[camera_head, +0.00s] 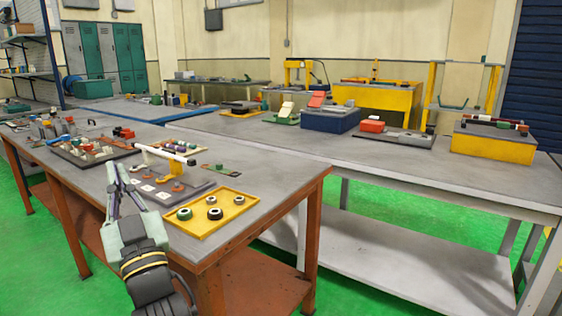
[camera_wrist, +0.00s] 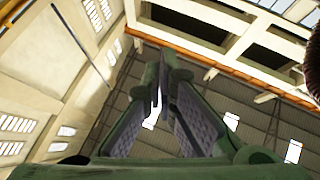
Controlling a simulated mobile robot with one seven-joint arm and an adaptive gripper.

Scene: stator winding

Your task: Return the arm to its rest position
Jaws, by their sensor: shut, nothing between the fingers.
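My gripper (camera_head: 118,172) is in the head view, at the near left side of the orange-legged workbench (camera_head: 265,186). Its fingers point up and are held close together. In the wrist view my gripper (camera_wrist: 160,75) shows its two dark green fingers meeting, with nothing between them. Beyond them are the ceiling and upper walls of the hall, so the wrist camera looks upward. My forearm comes up from the bottom of the head view below the gripper.
A yellow tray (camera_head: 240,202) with several round parts lies on the bench right of my gripper. A grey fixture board (camera_head: 190,193) with a white rod (camera_head: 165,154) above it is just behind. A dark parts tray (camera_head: 68,160) lies left. A grey table (camera_head: 380,158) carries several stations.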

